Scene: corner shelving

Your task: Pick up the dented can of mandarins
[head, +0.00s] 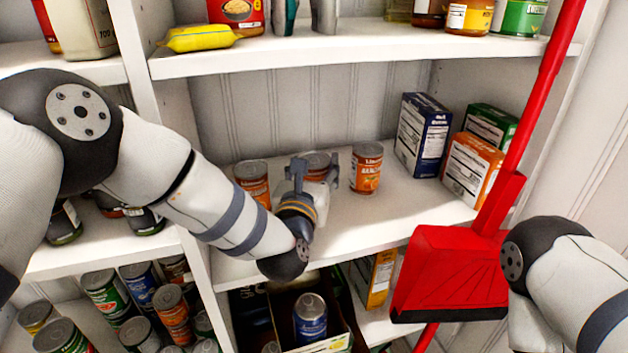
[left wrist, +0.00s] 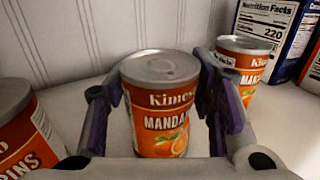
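Three orange-labelled cans stand on the middle shelf (head: 405,205). The middle can of mandarins (head: 316,158) is upright and partly hidden by my left gripper (head: 315,175). In the left wrist view this can (left wrist: 160,115) shows its "Mandarin" label and grey lid; I cannot make out a clear dent. My left gripper's purple-padded fingers (left wrist: 163,115) stand on either side of it, open, with a small gap at the right. Another can (head: 253,180) stands to the left, and a third (head: 366,168) to the right. My right gripper is out of view.
A blue box (head: 423,135), an orange box (head: 472,168) and a green box (head: 490,125) stand at the shelf's right. The upper shelf (head: 350,48) lies above.

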